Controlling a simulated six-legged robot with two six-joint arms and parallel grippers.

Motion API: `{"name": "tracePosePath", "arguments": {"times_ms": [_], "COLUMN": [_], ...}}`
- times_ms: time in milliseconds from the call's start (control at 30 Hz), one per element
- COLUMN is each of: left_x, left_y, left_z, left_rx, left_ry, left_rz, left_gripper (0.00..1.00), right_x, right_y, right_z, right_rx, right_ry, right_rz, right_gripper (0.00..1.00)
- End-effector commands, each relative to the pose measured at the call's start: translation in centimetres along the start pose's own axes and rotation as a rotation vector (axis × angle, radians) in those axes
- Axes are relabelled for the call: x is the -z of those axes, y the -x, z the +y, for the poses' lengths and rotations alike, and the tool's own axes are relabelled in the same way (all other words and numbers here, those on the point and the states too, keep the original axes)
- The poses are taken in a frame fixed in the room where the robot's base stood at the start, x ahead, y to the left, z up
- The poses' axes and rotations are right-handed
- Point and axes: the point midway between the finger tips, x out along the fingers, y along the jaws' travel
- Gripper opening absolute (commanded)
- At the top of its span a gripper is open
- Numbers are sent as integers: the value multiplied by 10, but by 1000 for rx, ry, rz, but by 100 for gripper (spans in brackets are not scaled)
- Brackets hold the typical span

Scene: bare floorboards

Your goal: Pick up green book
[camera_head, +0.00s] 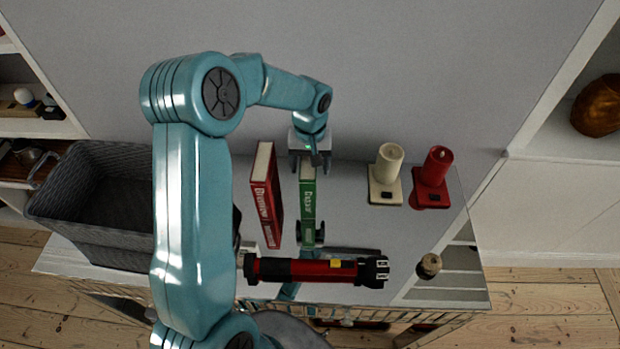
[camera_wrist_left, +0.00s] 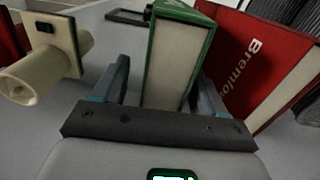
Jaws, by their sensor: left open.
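The green book (camera_head: 307,206) stands upright on the grey tabletop, with its spine towards me in the head view. My left gripper (camera_head: 310,158) is over the far end of the book. In the left wrist view, my left gripper (camera_wrist_left: 160,92) is open, with one finger on each side of the green book (camera_wrist_left: 180,65). Gaps show beside the book, and I cannot tell whether a finger touches it.
A red book (camera_head: 265,195) stands close to the left of the green one. A cream candle (camera_head: 388,168) and a red candle (camera_head: 435,170) stand to the right. A red and black torch-like cylinder (camera_head: 300,270) lies in front. A dark grey basket (camera_head: 85,200) is at left.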

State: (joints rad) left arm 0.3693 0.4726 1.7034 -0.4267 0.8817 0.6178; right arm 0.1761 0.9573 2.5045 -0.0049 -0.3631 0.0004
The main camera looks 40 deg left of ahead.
Motion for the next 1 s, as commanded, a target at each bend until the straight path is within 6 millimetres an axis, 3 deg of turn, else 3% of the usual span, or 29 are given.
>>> {"name": "tracePosePath", "arguments": {"times_ms": [233, 400, 467, 833, 1000], "left_x": [1, 1, 1, 1, 2], "left_y": [-2, -2, -2, -1, 12], "left_z": [0, 0, 0, 0, 0], "left_rx": [0, 0, 0, 0, -1], "left_ry": [1, 1, 1, 0, 2], "left_rz": [1, 1, 1, 2, 5], "left_gripper": [72, 17, 0, 0, 0], "right_x": [0, 0, 0, 0, 0], "right_y": [0, 0, 0, 0, -2], "right_z": [0, 0, 0, 0, 1], "right_rx": [0, 0, 0, 0, 0], "right_ry": [0, 0, 0, 0, 0], "right_rz": [-1, -1, 0, 0, -1], "right_gripper": [43, 43, 43, 43, 43]}}
